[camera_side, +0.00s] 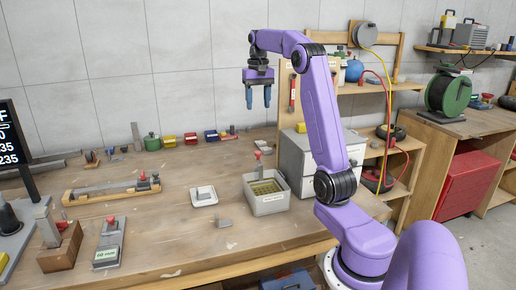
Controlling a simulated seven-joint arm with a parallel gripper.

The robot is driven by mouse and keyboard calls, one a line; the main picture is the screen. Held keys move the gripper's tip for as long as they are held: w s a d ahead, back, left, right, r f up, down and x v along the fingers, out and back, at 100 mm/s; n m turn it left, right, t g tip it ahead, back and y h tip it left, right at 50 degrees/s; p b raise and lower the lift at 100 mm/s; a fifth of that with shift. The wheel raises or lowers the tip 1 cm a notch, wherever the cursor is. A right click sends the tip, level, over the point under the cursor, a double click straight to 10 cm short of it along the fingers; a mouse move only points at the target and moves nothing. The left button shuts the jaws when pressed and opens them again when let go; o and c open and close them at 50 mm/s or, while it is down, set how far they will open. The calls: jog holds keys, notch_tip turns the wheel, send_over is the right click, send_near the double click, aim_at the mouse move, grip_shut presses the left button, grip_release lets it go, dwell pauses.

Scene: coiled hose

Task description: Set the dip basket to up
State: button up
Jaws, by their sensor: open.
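The dip basket seems to be in the grey square tub (269,207) on the bench, below my gripper. A yellowish interior shows inside the tub; I cannot tell whether it is mesh or liquid. A post with a red knob (257,154) stands at the tub's back edge. My gripper (258,105) points down with its two blue fingers apart and empty. It hangs in the air well above the tub, roughly over the red knob in the picture. The basket's exact height in the tub is too small to tell.
A small white tray (204,196) and a small grey block (224,223) lie left of the tub. A grey drawer box (296,157) stands close behind it on the right. A wooden rail fixture (112,189) lies at left. Bench front between them is mostly clear.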

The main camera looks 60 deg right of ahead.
aim_at(258, 152)
notch_tip(258, 152, down, 17)
jog(key=shift+f, duration=0.1)
dwell(0.5)
